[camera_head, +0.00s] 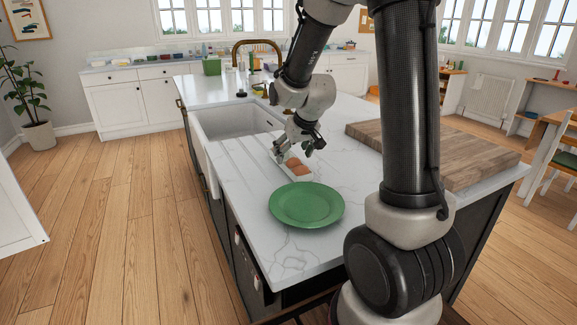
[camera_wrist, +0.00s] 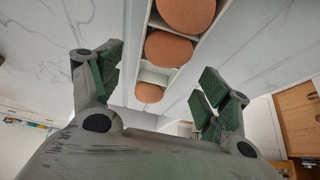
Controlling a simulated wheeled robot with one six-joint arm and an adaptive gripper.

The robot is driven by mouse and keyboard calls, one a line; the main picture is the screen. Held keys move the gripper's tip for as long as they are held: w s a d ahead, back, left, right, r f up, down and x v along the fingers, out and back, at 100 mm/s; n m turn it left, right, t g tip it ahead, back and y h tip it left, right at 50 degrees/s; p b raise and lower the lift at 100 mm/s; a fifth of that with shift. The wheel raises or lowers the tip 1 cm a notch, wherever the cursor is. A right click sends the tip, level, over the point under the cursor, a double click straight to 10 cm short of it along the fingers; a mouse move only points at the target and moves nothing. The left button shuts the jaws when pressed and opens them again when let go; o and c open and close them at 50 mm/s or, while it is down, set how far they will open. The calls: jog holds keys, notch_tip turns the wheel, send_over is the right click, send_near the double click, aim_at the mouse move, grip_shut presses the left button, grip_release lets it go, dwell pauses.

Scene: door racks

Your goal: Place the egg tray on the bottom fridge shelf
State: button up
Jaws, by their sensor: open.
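The white egg tray (camera_head: 280,161) lies on the white marble counter, between the sink and the green plate, with brown eggs (camera_head: 293,162) in it. In the wrist view, the tray (camera_wrist: 155,76) runs up the middle with several compartments, and three eggs show. My gripper (camera_head: 300,145) is just above the tray's far end. In the wrist view, its green-padded fingers (camera_wrist: 160,92) are apart, one toward each side of the tray. Nothing is held between them. I cannot tell whether a finger touches the tray. No fridge shelf is in view.
A green plate (camera_head: 306,204) lies near the tray at the counter's front. A wooden board (camera_head: 440,150) is to the right, and a white sink (camera_head: 232,124) is at the left edge. A white panel (camera_head: 15,205) stands far left. The wooden floor (camera_head: 120,230) left of the island is clear.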

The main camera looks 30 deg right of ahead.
aim_at(290, 157)
jog(key=x, duration=0.3)
jog(key=shift+w+f, duration=0.15)
jog(key=shift+f, duration=0.05)
jog(key=shift+c, duration=0.4)
jog(key=c, duration=1.1)
jog(key=shift+c, duration=0.2)
notch_tip(290, 157, up, 10)
